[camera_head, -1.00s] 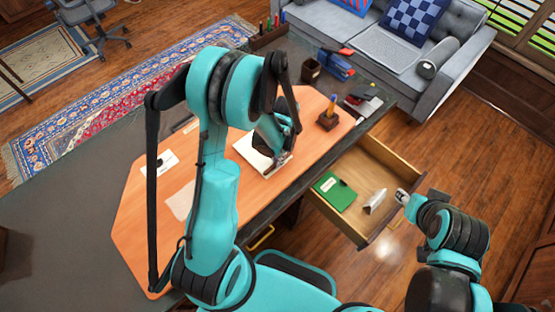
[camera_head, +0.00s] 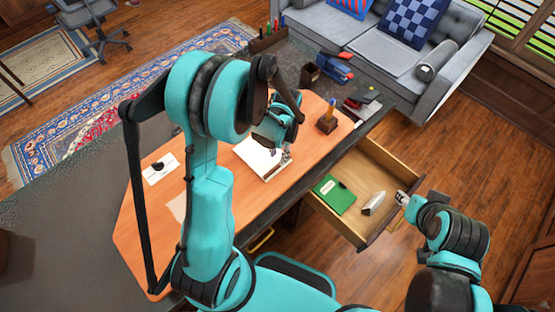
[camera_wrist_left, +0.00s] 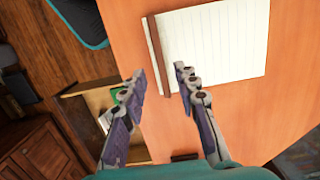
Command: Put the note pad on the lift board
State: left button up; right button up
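The note pad (camera_head: 252,155), white lined paper with a brown binding strip, lies flat on the orange board of the desk, which I take for the lift board (camera_head: 150,225). In the left wrist view the lined pad (camera_wrist_left: 222,45) lies on the orange surface (camera_wrist_left: 292,85), just beyond my fingers. My left gripper (camera_head: 287,157) is by the pad's right edge; in the wrist view (camera_wrist_left: 158,75) its fingers are spread, with nothing between them. My right gripper (camera_head: 402,198) is at the open drawer's front edge; its fingers are too small to read.
A white card (camera_head: 160,168) lies on the board's left.

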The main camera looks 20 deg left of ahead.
pick_arm(q)
jog(key=s+d+r+n+t, duration=0.1)
jog(key=s+r+t, duration=0.1)
jog(key=r, duration=0.5)
jog(key=s+d+r+n+t, duration=0.1)
jog(key=s+r+n+t, duration=0.1)
jog(key=r, duration=0.4)
jog(key=s+d+r+n+t+p, duration=0.1)
jog(key=s+r+t, duration=0.3)
jog(key=r, duration=0.3)
jog(key=shift+s+r+h, duration=0.3)
jog(key=shift+s, duration=0.45)
